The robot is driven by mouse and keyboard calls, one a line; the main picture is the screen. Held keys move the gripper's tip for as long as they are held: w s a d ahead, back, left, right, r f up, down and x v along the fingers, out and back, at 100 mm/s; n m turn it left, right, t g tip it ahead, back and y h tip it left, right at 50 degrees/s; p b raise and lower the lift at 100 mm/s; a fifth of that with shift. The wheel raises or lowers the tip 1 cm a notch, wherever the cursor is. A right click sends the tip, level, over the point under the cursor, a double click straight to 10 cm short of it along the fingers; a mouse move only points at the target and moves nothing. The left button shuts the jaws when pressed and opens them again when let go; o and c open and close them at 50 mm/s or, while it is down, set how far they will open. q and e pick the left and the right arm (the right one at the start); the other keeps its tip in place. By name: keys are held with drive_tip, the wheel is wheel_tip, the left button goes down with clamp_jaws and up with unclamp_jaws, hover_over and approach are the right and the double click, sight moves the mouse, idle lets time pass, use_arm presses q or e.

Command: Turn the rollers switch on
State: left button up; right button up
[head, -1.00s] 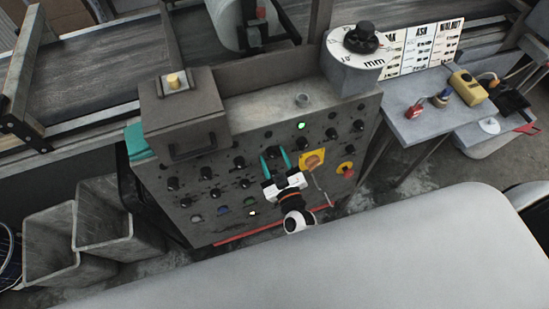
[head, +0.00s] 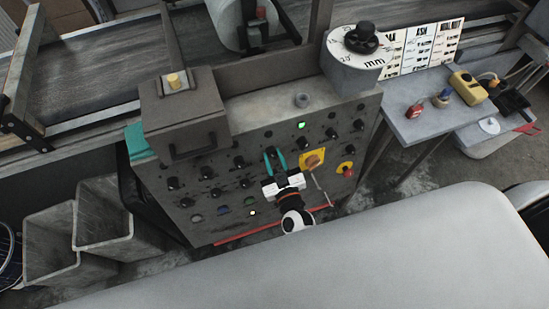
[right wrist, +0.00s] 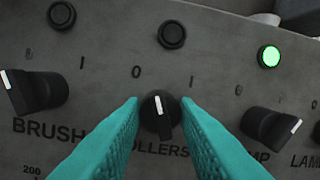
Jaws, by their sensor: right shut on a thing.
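The rollers switch (right wrist: 160,114) is a black rotary knob with a white pointer line, in the middle of the right wrist view. The label below it is partly hidden and reads "OLLERS". Its pointer stands about straight up, between the marks 0 and I. My right gripper (right wrist: 162,118) has teal fingers on both sides of this knob and is shut on it. In the head view the right gripper (head: 274,155) is at the front of the grey control panel (head: 222,172). My left gripper is not in view.
The brush knob (right wrist: 36,91) is to the left and another knob (right wrist: 270,130) to the right. A green lamp (right wrist: 269,56) is lit above the right knob. A yellow plate (head: 312,159) and a red button (head: 345,169) are right of the gripper.

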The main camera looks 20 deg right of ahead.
drive_tip(key=m+h, duration=0.1)
drive_tip(key=m, duration=0.5)
drive_tip(key=shift+a+r, duration=0.1)
drive_tip(key=m+g+h+p, duration=0.1)
drive_tip(key=m, duration=0.4)
drive_tip(key=shift+m, duration=0.3)
drive_tip(key=o, duration=1)
drive_tip(key=shift+c, duration=0.2)
drive_tip(key=s+a+r+b, duration=0.1)
drive_tip(key=s, duration=1.1)
drive_tip(key=shift+a+b, duration=0.25)
drive_tip(key=shift+b, duration=0.05)
drive_tip(key=shift+w, duration=0.1)
